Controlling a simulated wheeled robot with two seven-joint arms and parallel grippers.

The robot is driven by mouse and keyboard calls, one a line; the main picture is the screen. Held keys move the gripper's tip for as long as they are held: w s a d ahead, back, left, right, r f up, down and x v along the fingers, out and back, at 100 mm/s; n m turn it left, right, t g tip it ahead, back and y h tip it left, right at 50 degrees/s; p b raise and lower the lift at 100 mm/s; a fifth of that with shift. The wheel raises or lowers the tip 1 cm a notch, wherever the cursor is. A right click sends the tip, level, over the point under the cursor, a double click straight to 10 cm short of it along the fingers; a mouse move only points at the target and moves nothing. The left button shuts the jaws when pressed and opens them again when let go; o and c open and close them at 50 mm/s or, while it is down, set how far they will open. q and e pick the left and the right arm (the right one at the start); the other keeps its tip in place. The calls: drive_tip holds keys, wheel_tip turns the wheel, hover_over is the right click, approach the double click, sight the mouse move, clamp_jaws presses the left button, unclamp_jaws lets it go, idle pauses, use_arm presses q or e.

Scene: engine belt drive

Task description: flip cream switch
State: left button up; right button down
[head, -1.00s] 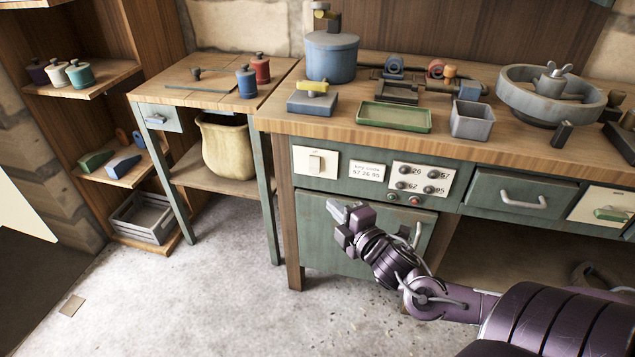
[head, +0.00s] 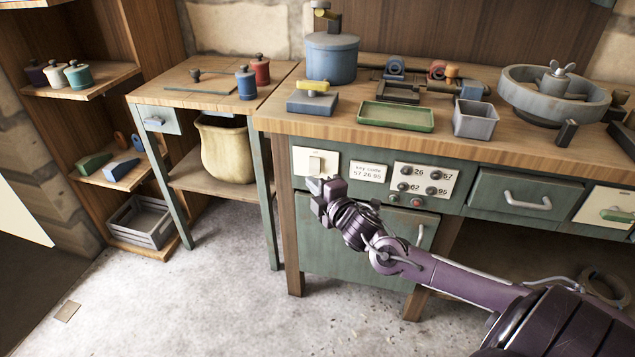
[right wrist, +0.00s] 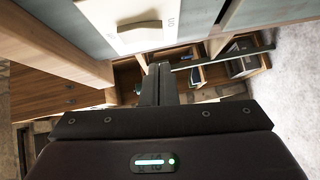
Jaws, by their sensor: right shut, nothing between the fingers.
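The cream switch (head: 315,164) is a rocker on a pale plate at the left end of the workbench's green front. It also shows large at the top of the right wrist view (right wrist: 139,31). My right gripper (head: 318,187) is just below the switch plate in the head view. It is shut with nothing between the fingers, and its closed fingertips (right wrist: 160,70) point below the switch in the wrist view. I cannot tell whether it touches the plate; a gap seems to show. My left gripper is not in view.
Right of the switch are a code label (head: 368,172) and a panel of round buttons (head: 424,180). A green cabinet door (head: 350,250) is below. A small side table (head: 180,92) stands to the left. Floor (head: 190,300) in front is clear.

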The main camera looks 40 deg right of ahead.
sight(311, 172)
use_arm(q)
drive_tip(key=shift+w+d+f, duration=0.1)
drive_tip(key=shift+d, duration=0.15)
use_arm(e)
drive_tip(key=shift+w+d+f, duration=0.2)
drive_tip(key=shift+w+d, duration=0.7)
drive_tip(key=shift+d, duration=0.2)
drive_tip(key=shift+f+b, duration=0.1)
drive_tip(key=shift+b, duration=0.2)
drive_tip(key=shift+w+d+f+b, duration=0.1)
drive_tip(key=shift+d+f+b, duration=0.15)
drive_tip(key=shift+b, duration=0.35)
drive_tip(key=shift+r+t, duration=0.25)
drive_tip(key=shift+t, duration=0.05)
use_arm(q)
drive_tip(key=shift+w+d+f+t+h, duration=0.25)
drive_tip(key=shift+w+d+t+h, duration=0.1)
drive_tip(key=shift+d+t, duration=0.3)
